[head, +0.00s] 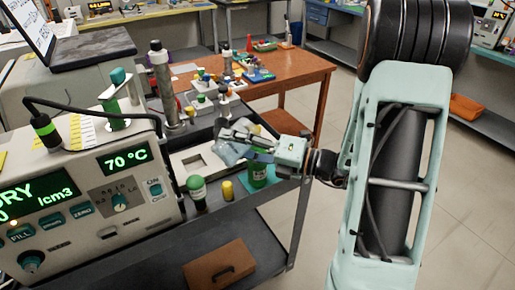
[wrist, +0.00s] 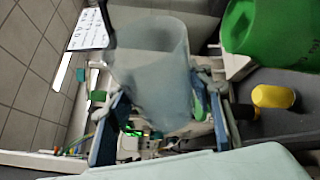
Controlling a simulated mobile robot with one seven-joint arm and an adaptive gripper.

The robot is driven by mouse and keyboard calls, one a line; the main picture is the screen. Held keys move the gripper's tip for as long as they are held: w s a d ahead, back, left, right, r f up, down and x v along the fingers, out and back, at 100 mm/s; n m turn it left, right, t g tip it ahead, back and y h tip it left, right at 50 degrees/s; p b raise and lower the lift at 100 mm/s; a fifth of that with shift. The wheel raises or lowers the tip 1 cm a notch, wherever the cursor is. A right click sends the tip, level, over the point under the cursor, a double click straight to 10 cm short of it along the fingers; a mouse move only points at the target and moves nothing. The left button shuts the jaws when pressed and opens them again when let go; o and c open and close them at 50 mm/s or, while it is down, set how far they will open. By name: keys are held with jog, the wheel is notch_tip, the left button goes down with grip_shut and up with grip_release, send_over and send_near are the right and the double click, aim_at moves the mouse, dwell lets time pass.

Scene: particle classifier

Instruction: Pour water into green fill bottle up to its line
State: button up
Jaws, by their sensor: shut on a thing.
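My gripper (head: 248,146) is shut on a translucent bluish beaker (head: 230,153), held above the cart's top. In the wrist view the beaker (wrist: 150,75) sits between the two fingers (wrist: 160,112) and looks tilted. Its water level cannot be made out. A green bottle (head: 258,176) stands just below and beside my gripper, partly hidden by it. The green bottle also shows large at the upper right of the wrist view (wrist: 268,25), apart from the beaker. Its fill line does not show.
A bottle with a dark green cap (head: 196,192) and a small yellow-capped vial (head: 227,191) stand to the left of the green bottle. An instrument reading 70 °C (head: 125,158) stands at the left. A wooden table (head: 292,68) stands behind. Open floor lies at the right.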

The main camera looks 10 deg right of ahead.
aim_at(228, 166)
jog(key=shift+s+a+f+n+h, duration=0.15)
jog(key=shift+f+n+h, duration=0.45)
jog(key=shift+n, duration=0.4)
jog(key=shift+r+n+p, duration=0.25)
jog(key=shift+n+p, duration=0.35)
jog(key=shift+p, duration=0.2)
jog(key=shift+f+h, duration=0.1)
jog(key=shift+h, duration=0.2)
jog(key=shift+w+r+n+p, duration=0.2)
jog(key=shift+r+n+p, duration=0.2)
jog(key=shift+r+p, duration=0.1)
jog(key=shift+s+f+n+h+b, duration=0.1)
jog(key=shift+f+n+h+b, duration=0.4)
jog(key=shift+f+n+b, duration=0.15)
jog(key=f+n+b, duration=0.1)
jog(key=a+f+n+h+b, duration=0.1)
jog(key=f+b, duration=0.1)
jog(key=s+f+n+b, duration=0.1)
jog(key=b, duration=0.1)
jog(key=shift+s+a+f+h, duration=0.1)
jog(key=shift+a+f+h, duration=0.15)
jog(key=shift+a+h, duration=0.15)
jog(key=shift+s+a+r+n+t+h+b, duration=0.35)
jog(key=shift+a+r+n+h+b, duration=0.3)
jog(key=shift+n+b, duration=0.45)
